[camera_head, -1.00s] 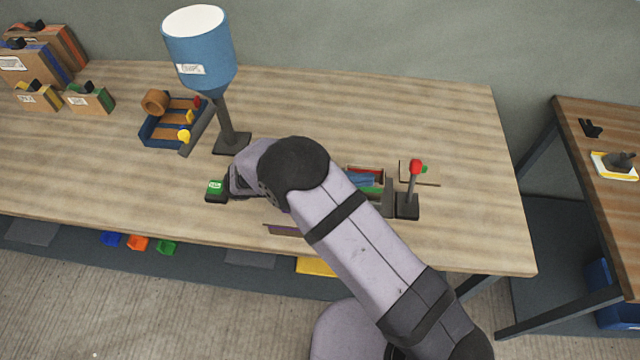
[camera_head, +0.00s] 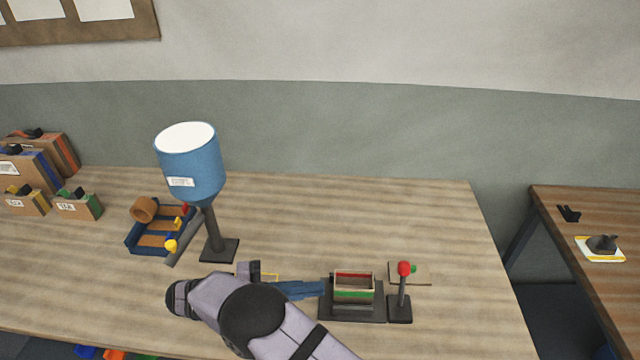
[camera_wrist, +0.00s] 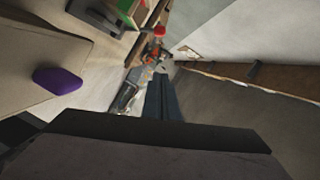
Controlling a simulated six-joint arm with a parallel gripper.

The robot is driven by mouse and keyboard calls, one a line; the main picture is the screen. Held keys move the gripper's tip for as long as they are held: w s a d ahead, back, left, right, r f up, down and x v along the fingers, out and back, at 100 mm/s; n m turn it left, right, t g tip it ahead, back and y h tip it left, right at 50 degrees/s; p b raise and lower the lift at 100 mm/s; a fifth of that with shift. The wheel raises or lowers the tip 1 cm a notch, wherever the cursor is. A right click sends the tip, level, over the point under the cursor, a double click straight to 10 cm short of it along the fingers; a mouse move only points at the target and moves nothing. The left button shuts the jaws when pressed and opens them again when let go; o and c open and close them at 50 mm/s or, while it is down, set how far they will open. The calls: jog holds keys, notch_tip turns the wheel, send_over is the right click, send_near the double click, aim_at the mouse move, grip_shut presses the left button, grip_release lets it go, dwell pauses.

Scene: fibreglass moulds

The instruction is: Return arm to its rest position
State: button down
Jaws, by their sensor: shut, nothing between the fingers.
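My gripper (camera_head: 322,288) shows in the head view as blue-grey fingers pointing right, held together and empty. The fingertips lie just left of the mould box with red and green edges (camera_head: 354,287), which sits on a dark base. I cannot tell their height above the table. My arm comes up from the bottom edge and covers part of the table front. In the wrist view, the dark slender fingers (camera_wrist: 161,95) lie side by side with nothing between them. A corner of the red and green box (camera_wrist: 132,10) shows at the top there.
A blue hopper on a stand (camera_head: 190,165) rises behind my arm. A lever with a red knob (camera_head: 403,285) stands right of the box. A blue tray (camera_head: 140,247) and labelled cartons (camera_head: 78,205) are at the left. The table's back right (camera_head: 420,220) is clear.

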jog(key=s+d+m+g+y, duration=0.1)
jog(key=d+m+g+y, duration=0.5)
jog(key=d+m, duration=0.75)
jog(key=s+d+f+m+t+y, duration=0.1)
jog(key=s+d+m+y, duration=0.2)
jog(key=m, duration=1.2)
jog(key=s+d+f+m+t+y, duration=0.1)
jog(key=s+d+m+y, duration=0.2)
jog(key=s+m+y, duration=0.4)
jog(key=m, duration=0.8)
jog(key=shift+s+d, duration=0.3)
jog(key=shift+d, duration=0.05)
